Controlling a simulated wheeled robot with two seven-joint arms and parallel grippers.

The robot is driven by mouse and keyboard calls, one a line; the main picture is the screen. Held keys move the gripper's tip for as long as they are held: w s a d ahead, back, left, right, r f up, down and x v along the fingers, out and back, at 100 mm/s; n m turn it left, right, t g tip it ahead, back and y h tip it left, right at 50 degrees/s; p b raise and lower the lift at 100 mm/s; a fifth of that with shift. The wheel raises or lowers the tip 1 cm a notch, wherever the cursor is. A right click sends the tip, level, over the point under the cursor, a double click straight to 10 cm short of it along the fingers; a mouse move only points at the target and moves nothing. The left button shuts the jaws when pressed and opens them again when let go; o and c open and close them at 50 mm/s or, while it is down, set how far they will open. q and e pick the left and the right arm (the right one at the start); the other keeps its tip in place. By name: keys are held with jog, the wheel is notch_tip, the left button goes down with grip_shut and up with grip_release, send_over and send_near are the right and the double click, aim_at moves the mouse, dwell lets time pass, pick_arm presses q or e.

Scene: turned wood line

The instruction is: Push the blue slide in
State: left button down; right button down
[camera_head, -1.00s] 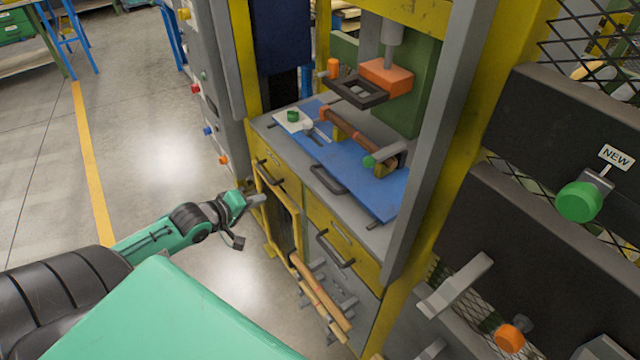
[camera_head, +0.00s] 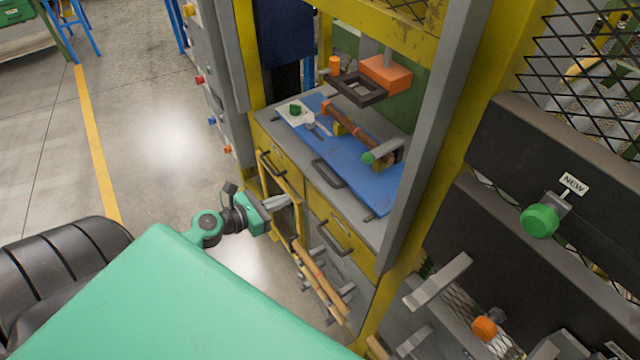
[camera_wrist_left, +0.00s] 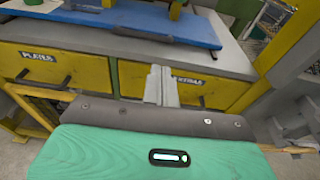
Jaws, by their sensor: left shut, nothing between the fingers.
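The blue slide (camera_head: 368,187) is a flat blue board on the grey bench top. It has a dark handle (camera_head: 328,173) on its front edge and bears a turned wooden piece (camera_head: 350,128) on yellow supports. Its front part also shows at the top of the left wrist view (camera_wrist_left: 120,22). My left gripper (camera_head: 288,201) is shut and empty, in front of the yellow cabinet, below the bench top and apart from the slide. Its fingers (camera_wrist_left: 161,85) point toward the drawer fronts in the wrist view. My right gripper is not in view.
Yellow drawers (camera_head: 343,236) with dark handles lie below the bench top. An orange block (camera_head: 386,73) hangs over the slide. A grey post (camera_head: 432,150) stands at the right, beside a dark rack with a green knob (camera_head: 540,220).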

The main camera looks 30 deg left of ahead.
aim_at(329, 182)
pick_arm(q)
jog(key=p+x, duration=0.3)
jog(key=x, duration=0.8)
jog(key=shift+w+d+r, duration=0.1)
jog(key=shift+w, duration=0.2)
jog(key=shift+w+d+f, duration=0.2)
jog(key=shift+w, duration=0.3)
jog(key=x, duration=0.2)
jog(key=p+x, duration=0.1)
jog(key=x, duration=0.1)
jog(key=shift+r, duration=0.45)
jog(key=shift+w, duration=0.2)
jog(key=shift+r, duration=0.15)
jog(key=shift+d+r, duration=0.1)
jog(key=shift+d, duration=0.05)
